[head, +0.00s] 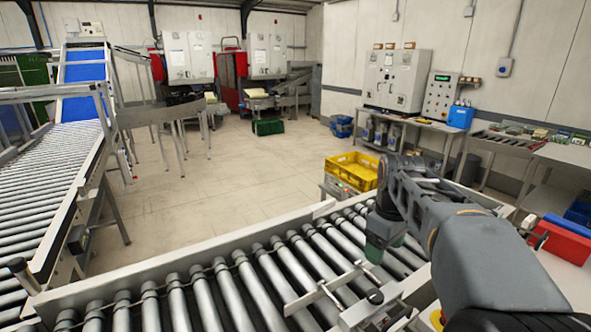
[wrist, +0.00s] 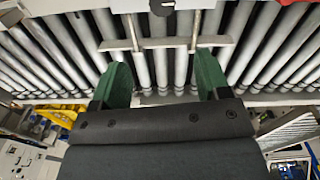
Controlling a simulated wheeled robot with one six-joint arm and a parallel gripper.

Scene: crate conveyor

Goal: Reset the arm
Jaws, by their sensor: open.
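My arm reaches in from the lower right of the head view, out over the roller conveyor (head: 245,290). My gripper (head: 380,248) points down at the rollers, and its fingers are partly hidden by my arm. In the wrist view, its two green fingers (wrist: 160,85) stand wide apart with nothing between them. The rollers (wrist: 160,60) lie beyond the fingertips. I cannot tell the exact height of the gripper over them.
A metal stop bar (head: 325,288) lies across the front rollers near my gripper. A yellow crate (head: 352,171) stands beyond the conveyor. A second roller conveyor (head: 50,175) runs along the left. A bench with a red bin (head: 565,240) is at right. The middle floor is clear.

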